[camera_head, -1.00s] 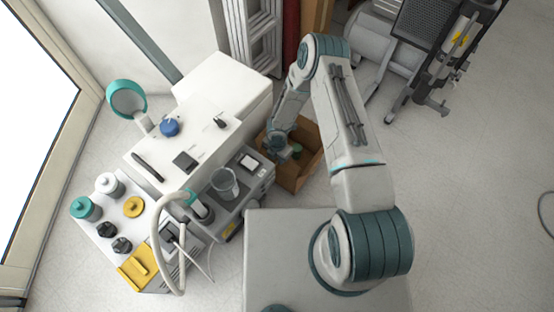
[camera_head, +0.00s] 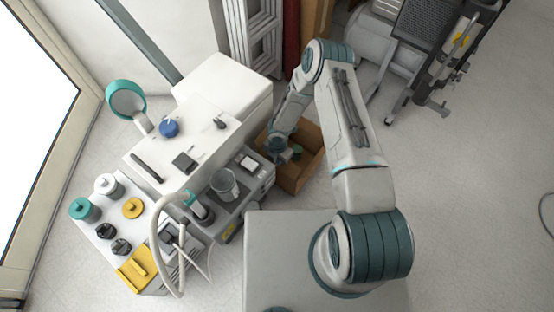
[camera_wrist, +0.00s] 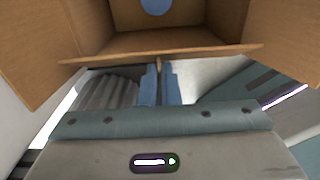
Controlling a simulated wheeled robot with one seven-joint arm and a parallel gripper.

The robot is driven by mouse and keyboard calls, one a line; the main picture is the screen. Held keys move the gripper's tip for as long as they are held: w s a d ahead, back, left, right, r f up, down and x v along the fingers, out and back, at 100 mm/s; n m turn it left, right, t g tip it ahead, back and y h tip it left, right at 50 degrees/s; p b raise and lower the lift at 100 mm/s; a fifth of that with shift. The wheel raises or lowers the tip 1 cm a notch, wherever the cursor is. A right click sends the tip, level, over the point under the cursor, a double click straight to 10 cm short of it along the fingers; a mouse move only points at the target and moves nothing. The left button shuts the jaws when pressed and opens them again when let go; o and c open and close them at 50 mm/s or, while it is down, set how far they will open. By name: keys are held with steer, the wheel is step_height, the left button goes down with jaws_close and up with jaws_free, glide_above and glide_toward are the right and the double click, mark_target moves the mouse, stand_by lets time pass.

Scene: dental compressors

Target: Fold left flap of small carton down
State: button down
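A small brown cardboard carton (camera_head: 304,172) stands on the floor beside the white dental unit in the head view, partly covered by my arm. In the wrist view the open carton (camera_wrist: 165,42) fills the top, with flaps standing out at its left (camera_wrist: 38,50) and right (camera_wrist: 282,45). The near flap (camera_wrist: 215,53) shows almost edge-on, as a thin strip across the picture. My gripper (camera_wrist: 160,68) has its two blue fingers close together, with a narrow brownish gap between them. Their tips are at the near flap's edge; I cannot tell whether they touch it.
A blue round item (camera_wrist: 156,5) lies inside the carton. The white dental unit (camera_head: 222,90) and a grey compressor unit (camera_head: 250,190) stand close on the carton's left.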

steer(key=shift+w+d+f+b, duration=0.1)
steer(key=shift+d+f+b, duration=0.1)
steer(key=shift+b, duration=0.15)
steer(key=g+b, duration=0.1)
steer(key=b, duration=0.1)
steer(key=w+g+y+b, duration=0.1)
steer(key=b, duration=0.1)
steer(key=shift+w+d+f+y, duration=0.1)
steer(key=shift+d+f+y, duration=0.2)
steer(key=shift+d, duration=0.1)
steer(key=g+y+b, duration=0.1)
steer(key=b, duration=0.3)
steer(key=w+d+f+g+y+b, duration=0.1)
steer(key=g+b, duration=0.1)
steer(key=b, duration=0.3)
steer(key=w+f+g+y+b, duration=0.1)
steer(key=g+b, duration=0.1)
steer(key=b, duration=0.2)
steer(key=shift+d+y+b, duration=0.3)
steer(key=shift+y, duration=0.1)
steer(key=b, duration=0.1)
steer(key=g+y+b, duration=0.1)
steer(key=g+b, duration=0.1)
steer(key=shift+w+d+f+y+b, duration=0.2)
steer(key=shift+w+f+y+b, duration=0.05)
steer(key=shift+w+y+b, duration=0.1)
steer(key=c, duration=1.6)
jaws_free()
steer(key=shift+c, duration=0.2)
